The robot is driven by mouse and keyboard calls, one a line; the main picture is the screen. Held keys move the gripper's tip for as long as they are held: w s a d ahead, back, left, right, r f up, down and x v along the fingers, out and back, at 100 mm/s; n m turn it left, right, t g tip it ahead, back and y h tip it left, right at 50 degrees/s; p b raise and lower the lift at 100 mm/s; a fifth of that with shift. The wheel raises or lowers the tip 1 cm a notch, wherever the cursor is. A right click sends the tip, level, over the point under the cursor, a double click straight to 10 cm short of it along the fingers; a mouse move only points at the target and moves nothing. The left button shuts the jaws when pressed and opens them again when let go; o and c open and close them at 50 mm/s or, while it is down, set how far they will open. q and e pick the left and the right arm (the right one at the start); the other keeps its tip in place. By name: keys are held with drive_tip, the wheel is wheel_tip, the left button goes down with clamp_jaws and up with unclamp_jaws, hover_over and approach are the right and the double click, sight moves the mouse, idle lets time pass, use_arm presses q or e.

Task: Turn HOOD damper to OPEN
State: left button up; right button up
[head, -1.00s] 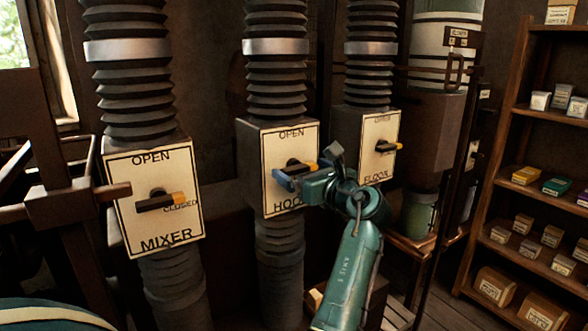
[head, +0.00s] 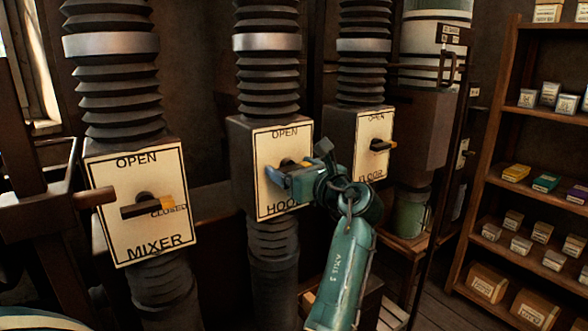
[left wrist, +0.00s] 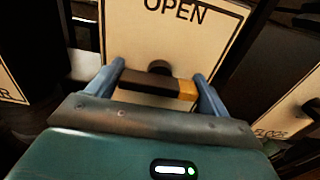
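The HOOD damper plate (head: 264,199) is cream, with OPEN at its top and HOOD at its bottom. Its dark handle with a yellow end (left wrist: 152,88) lies roughly level, yellow end to the right in the left wrist view. My left gripper (left wrist: 160,77) is open, its blue fingers at the two ends of the handle. I cannot tell whether they touch it. In the head view my left gripper (head: 298,168) is in front of the HOOD plate and hides most of the handle and the plate's right lower part. My right gripper is not in view.
The MIXER damper (head: 138,245) is at the left, its handle pointing to CLOSED. The FLOOR damper (head: 371,131) is at the right, close behind my left wrist. Ribbed ducts rise above all three. A wooden shelf (head: 482,140) with small boxes stands at the far right.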

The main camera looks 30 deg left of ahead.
use_arm(q)
drive_tip(key=c, duration=0.5)
drive_tip(key=shift+c, duration=0.2)
